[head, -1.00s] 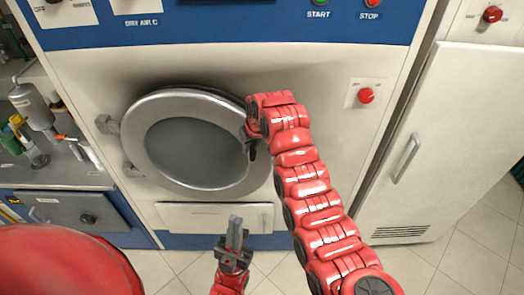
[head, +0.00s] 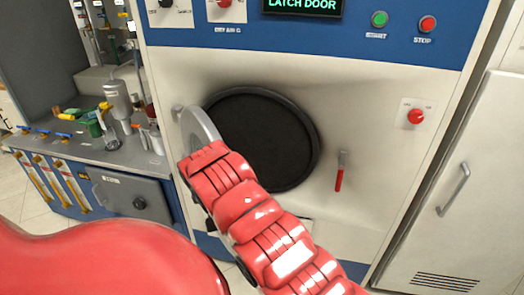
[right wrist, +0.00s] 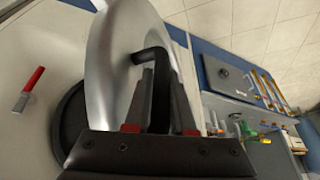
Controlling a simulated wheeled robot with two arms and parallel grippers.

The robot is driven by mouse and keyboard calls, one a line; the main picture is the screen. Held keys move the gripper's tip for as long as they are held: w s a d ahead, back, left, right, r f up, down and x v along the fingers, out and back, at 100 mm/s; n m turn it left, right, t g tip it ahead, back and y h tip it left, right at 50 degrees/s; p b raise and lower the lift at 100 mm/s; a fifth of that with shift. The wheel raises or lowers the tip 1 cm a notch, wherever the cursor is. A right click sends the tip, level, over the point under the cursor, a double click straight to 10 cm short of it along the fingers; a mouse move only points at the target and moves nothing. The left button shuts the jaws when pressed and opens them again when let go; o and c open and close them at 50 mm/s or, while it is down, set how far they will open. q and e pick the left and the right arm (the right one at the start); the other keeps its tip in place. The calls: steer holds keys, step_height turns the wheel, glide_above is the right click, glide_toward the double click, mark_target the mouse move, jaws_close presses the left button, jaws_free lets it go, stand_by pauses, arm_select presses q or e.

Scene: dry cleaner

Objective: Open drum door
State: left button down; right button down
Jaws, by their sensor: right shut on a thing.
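The drum door (head: 201,128) is swung wide open to the left, its silver ring seen nearly edge-on in the head view. The round drum opening (head: 265,140) is uncovered and dark inside. In the right wrist view the door's silver ring (right wrist: 103,70) stands close to my right gripper (right wrist: 160,122). The gripper's fingers are shut on the black bent door handle (right wrist: 161,80). In the head view my right arm hides this gripper and the lower part of the door. My left gripper is not in view.
A red-handled latch (head: 340,172) hangs on the machine front right of the opening; it also shows in the right wrist view (right wrist: 29,92). A counter (head: 75,146) with bottles stands left, near the open door. A white cabinet (head: 455,200) stands right.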

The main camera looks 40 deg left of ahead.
steer(key=s+a, duration=0.2)
steer(key=s, duration=0.4)
steer(key=shift+s+a+b, duration=0.15)
steer(key=shift+a+b, duration=0.15)
steer(key=shift+a, duration=0.05)
steer(key=c, duration=1)
jaws_free()
steer(key=shift+c, duration=0.2)
steer(key=v, duration=0.7)
steer(key=shift+r+b, duration=0.25)
steer(key=shift+b, duration=0.2)
